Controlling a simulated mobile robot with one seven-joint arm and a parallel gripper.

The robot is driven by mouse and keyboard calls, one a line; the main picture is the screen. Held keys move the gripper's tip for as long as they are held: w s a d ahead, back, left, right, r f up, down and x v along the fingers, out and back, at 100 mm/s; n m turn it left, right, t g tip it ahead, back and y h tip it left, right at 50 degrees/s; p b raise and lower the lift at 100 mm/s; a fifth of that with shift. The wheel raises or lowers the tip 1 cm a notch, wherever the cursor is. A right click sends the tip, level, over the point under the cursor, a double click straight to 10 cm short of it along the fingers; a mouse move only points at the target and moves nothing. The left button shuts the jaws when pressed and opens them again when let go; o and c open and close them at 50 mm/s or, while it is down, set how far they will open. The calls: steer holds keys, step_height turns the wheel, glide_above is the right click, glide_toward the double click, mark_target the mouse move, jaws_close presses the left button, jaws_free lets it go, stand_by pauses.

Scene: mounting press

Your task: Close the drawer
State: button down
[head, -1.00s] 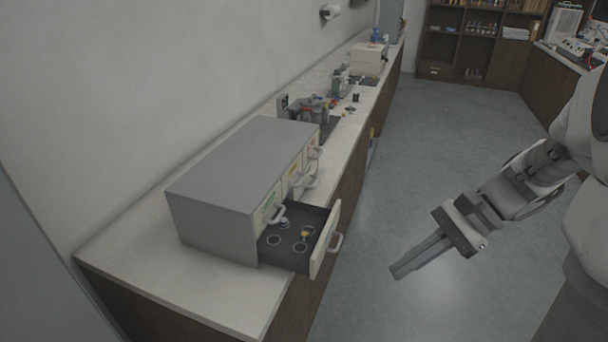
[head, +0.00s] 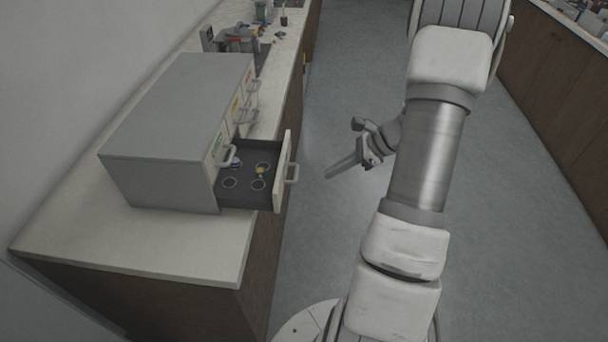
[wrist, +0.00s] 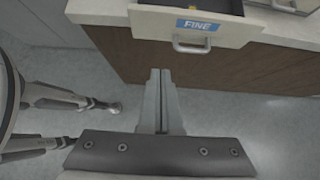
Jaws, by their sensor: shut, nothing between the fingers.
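The drawer (head: 281,172) stands pulled out of the grey cabinet (head: 165,115) on the worktop. Its pale front has a handle (head: 292,173), and round-marked spots and small items show on its dark floor. In the wrist view the drawer front (wrist: 190,24) carries a blue "FINE" label, with its handle (wrist: 191,46) below the label. My gripper (head: 328,176) is shut and empty, out over the floor to the right of the drawer front and apart from it. In the wrist view the closed fingers (wrist: 159,74) point toward the counter side, left of and below the handle.
The cabinet has other shut drawers with handles (head: 247,114) farther along. Equipment (head: 238,40) stands on the worktop behind it. The worktop edge (head: 246,262) runs below the drawer. The aisle floor (head: 340,90) is clear.

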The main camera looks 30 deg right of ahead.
steer(key=x, duration=0.3)
steer(key=a+r+x, duration=0.1)
steer(key=x, duration=0.7)
steer(key=shift+w+a+r+p, duration=0.2)
steer(key=shift+w+a+p, duration=0.1)
steer(key=shift+w, duration=0.15)
steer(key=shift+w+a, duration=0.3)
steer(key=shift+a, duration=0.05)
steer(key=shift+a, duration=0.1)
steer(key=b, duration=0.3)
glide_toward(235, 192)
steer(key=w+a, duration=0.1)
steer(key=a, duration=0.1)
steer(key=w+a+f, duration=0.2)
steer(key=w+a, duration=0.1)
steer(key=shift+a+f, duration=0.1)
steer(key=shift+a, duration=0.25)
steer(key=shift+w+a, duration=0.15)
steer(key=shift+a, duration=0.2)
